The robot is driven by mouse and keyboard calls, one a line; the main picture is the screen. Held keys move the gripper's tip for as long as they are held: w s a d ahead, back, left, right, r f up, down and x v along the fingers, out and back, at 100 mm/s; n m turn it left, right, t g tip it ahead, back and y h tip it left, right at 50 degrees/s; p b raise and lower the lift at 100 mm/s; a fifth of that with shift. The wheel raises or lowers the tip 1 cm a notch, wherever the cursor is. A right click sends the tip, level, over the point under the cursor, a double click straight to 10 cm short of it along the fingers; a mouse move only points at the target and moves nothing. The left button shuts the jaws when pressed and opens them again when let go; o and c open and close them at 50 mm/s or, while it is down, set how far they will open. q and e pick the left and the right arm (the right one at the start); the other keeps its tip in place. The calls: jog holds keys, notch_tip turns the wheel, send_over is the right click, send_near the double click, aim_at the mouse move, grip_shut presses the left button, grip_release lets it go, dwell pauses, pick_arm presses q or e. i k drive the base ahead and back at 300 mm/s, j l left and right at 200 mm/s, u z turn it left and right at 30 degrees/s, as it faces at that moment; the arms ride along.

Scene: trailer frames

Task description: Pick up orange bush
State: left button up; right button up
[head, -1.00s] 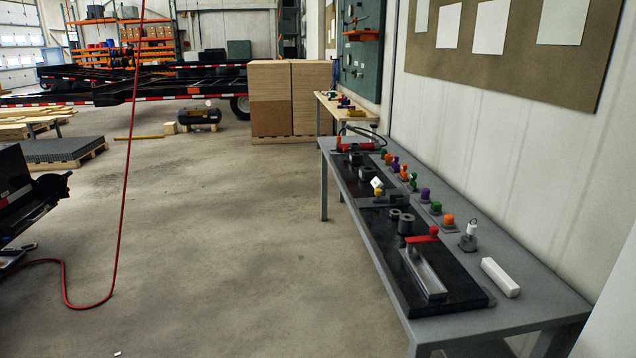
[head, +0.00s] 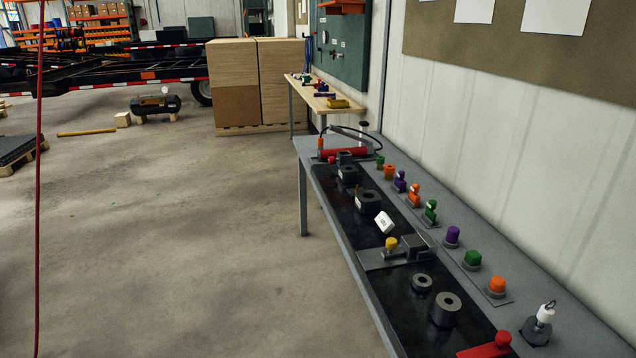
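Several orange pieces stand in a row of coloured pieces along the wall side of the grey workbench (head: 585,318). The nearest orange piece (head: 497,285) is a short cylinder on a grey base. A second orange piece (head: 414,194) is farther back and looks taller with a narrow middle. A third orange piece (head: 389,171) is near the far end. I cannot tell from the picture which one is the orange bush. Neither of my grippers shows in the head view.
Green (head: 472,258) and purple (head: 452,235) pieces stand between the orange ones. A black mat holds dark grey rings (head: 445,309), a yellow-topped fixture (head: 391,243) and a red-handled tool (head: 488,346). Open floor (head: 190,250) lies left of the bench.

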aim_at(388, 170)
jog(key=i+j+z, duration=0.15)
jog(key=i+z, duration=0.15)
jog(key=i+j+z, duration=0.3)
jog(key=i, duration=0.2)
